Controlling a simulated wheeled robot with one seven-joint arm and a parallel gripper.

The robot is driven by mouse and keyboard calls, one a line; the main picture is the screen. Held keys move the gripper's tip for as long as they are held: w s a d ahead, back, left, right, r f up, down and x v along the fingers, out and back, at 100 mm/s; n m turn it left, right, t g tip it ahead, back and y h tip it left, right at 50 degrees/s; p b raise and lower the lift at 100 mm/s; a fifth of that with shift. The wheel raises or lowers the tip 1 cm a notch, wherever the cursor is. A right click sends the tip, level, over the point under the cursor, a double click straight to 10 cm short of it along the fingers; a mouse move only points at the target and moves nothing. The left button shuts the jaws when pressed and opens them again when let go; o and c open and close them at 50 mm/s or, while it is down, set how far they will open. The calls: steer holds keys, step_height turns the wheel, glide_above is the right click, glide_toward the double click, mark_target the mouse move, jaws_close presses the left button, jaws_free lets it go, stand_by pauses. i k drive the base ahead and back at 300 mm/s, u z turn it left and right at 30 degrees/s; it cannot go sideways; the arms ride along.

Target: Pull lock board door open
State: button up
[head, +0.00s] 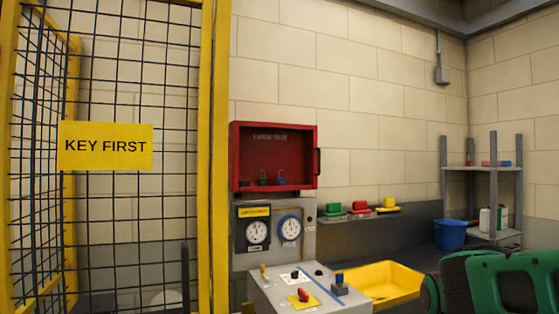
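The lock board (274,187) is a red wall box in the middle of the view, above two gauges. Its front is a red frame around a see-through or open middle; I cannot tell if a clear pane fills it. A dark handle (318,162) sits on its right edge, and the door looks shut. Inside, a green and a blue padlock hang low, under faint lettering. Green and black parts of my arm show at the lower right, well right of and nearer than the board. My gripper's fingers are not visible.
A yellow-framed mesh fence (221,150) with a KEY FIRST sign (105,146) stands left. Below the board is a grey control console (270,291). A yellow tray (390,280), a wall shelf with coloured items (358,214), a blue bucket (450,236) and a grey rack (495,238) are right.

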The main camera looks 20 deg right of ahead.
mark_target(316, 150)
steer(key=u, duration=1.2)
steer(key=k, duration=0.55)
steer(key=z, duration=1.25)
steer(key=i, duration=1.05)
